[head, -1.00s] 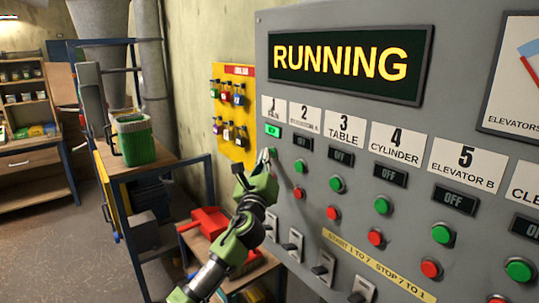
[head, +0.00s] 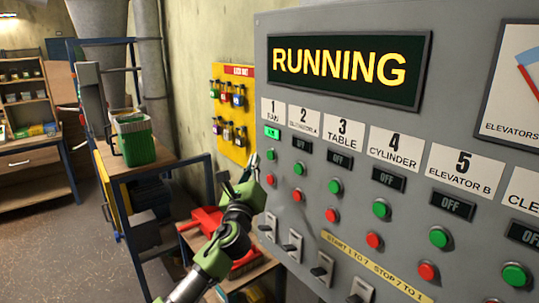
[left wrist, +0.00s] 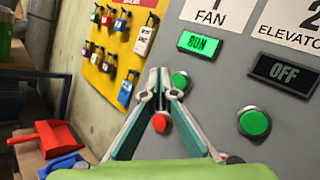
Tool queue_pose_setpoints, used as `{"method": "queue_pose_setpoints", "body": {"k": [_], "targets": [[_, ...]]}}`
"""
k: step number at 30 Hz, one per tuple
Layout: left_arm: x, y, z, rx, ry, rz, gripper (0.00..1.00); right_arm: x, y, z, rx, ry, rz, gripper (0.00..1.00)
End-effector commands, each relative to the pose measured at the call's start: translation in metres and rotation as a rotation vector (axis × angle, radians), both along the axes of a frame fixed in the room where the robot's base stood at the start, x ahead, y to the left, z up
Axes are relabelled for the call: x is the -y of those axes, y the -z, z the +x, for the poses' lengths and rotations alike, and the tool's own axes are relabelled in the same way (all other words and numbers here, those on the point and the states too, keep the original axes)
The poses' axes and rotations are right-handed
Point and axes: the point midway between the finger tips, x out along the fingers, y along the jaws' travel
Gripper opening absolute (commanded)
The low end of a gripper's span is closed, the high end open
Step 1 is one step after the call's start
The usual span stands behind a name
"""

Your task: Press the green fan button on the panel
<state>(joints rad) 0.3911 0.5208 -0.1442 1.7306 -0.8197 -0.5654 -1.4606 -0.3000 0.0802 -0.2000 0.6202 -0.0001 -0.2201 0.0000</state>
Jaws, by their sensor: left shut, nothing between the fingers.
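The grey control panel (head: 400,20) fills the right of the head view. Its green fan button (head: 271,154) is in column 1, under the lit green RUN display (head: 271,132). The button (left wrist: 180,81) and RUN display (left wrist: 200,43) also show in the left wrist view. My left gripper (head: 254,158) is shut and empty, its tips just left of the green button in the head view. In the left wrist view the tips (left wrist: 158,72) also lie beside the button, apart from it in the picture. My right gripper is not in view.
The red fan button (left wrist: 160,122) sits below the green one. Column 2's display (left wrist: 286,74) reads OFF. A yellow lockout board (head: 233,115) hangs on the wall to the left. A red dustpan (left wrist: 45,137) and a green basket (head: 135,140) stand left of the panel.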

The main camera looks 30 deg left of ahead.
Motion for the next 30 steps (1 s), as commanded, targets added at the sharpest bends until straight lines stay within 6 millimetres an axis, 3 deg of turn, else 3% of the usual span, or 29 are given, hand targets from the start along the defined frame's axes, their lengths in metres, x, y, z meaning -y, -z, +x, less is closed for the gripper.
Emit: {"method": "queue_pose_setpoints", "body": {"k": [9,30], "targets": [[-0.01,0.0,-0.025,-0.001,0.0,0.001,0.0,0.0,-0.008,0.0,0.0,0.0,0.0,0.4],[-0.011,0.0,-0.026,0.0,0.0,0.0,0.0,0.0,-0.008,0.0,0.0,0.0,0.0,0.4]]}}
